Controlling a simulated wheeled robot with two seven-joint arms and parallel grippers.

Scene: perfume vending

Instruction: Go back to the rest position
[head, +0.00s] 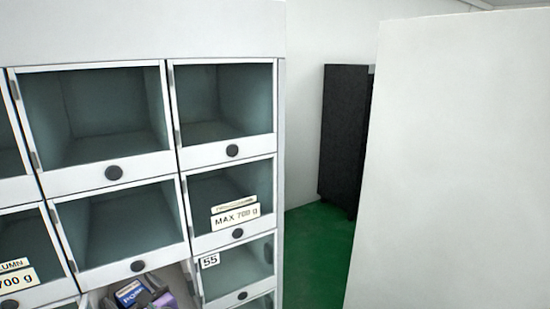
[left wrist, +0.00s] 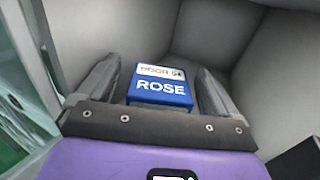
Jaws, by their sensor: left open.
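A blue and white box marked ROSE (head: 128,294) sits inside a low compartment at the bottom of the head view. It also shows in the left wrist view (left wrist: 160,86), between the two fingers. My left gripper (head: 152,285) reaches into that compartment beside the box; it shows in the left wrist view too (left wrist: 160,70). Its fingers are open, one on each side of the box, with narrow gaps visible. The lower part of the box is hidden behind the gripper's front plate. My right gripper is in no view.
A white cabinet (head: 150,30) with rows of glazed compartments fills the left. Pale compartment walls (left wrist: 270,70) surround my left gripper closely. A glass pane (left wrist: 30,60) stands at its left. A white panel (head: 450,160) stands right, with a black cabinet (head: 343,130) behind and green floor between.

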